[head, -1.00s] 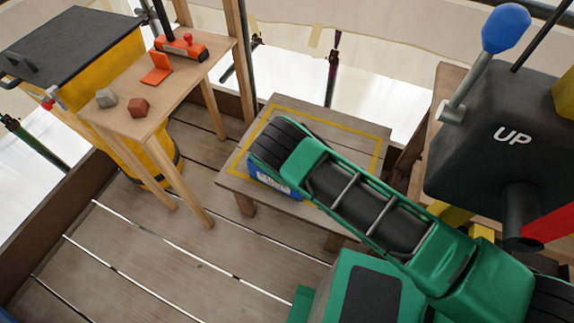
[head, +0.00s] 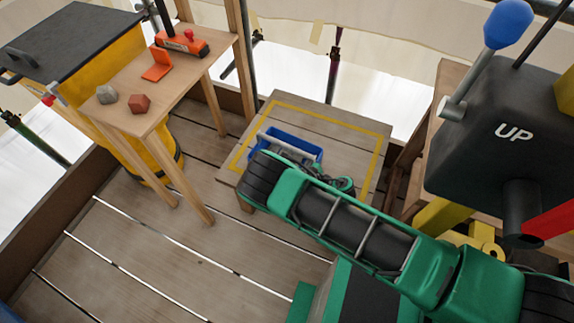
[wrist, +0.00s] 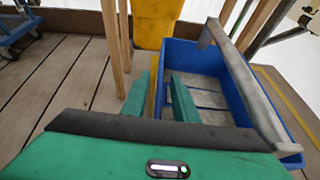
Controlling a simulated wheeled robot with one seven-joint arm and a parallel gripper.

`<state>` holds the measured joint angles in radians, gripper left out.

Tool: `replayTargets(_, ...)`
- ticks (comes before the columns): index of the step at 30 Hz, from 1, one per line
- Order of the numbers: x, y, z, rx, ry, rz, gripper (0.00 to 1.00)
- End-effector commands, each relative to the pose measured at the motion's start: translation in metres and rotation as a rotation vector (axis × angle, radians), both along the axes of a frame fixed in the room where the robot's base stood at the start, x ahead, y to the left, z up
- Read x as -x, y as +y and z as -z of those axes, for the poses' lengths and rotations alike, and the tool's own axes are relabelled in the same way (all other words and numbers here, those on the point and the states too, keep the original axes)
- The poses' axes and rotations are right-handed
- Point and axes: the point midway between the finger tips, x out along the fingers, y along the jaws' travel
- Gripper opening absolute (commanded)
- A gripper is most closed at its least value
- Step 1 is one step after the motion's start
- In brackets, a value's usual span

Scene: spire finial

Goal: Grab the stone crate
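The stone crate is a blue open-topped crate (head: 310,152) with a grey bar handle (head: 287,146). It stands on a low wooden table (head: 340,125) inside a yellow outline, its near side partly hidden by my green arm. In the wrist view the crate (wrist: 250,98) fills the right side, its handle crossing above it; grey planks show at its bottom and I see no stones. My gripper (wrist: 160,95) is open, its green fingers apart. The right finger overlaps the crate's left part and the left finger is outside it. I cannot tell whether either touches.
A taller wooden table (head: 150,80) at left holds a grey stone (head: 107,94), a reddish stone (head: 139,103) and orange tools (head: 182,43). A yellow bin (head: 95,85) stands behind it. A black control box marked UP (head: 500,120) is at right.

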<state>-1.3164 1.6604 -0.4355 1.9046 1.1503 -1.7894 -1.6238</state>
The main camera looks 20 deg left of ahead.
Motion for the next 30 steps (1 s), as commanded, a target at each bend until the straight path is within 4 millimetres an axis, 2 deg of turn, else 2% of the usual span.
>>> replayTargets(10, -0.0011, 0.0058, 0.0022, 0.000, 0.001, 0.001, 0.27)
replayTargets(13, -0.0010, 0.0057, 0.0022, 0.000, 0.001, 0.001, 0.03)
replayTargets(14, -0.0011, 0.0056, 0.0022, 0.000, 0.001, 0.001, 0.00)
replayTargets(30, -0.0021, 0.0042, 0.0023, 0.000, 0.001, 0.004, 0.00)
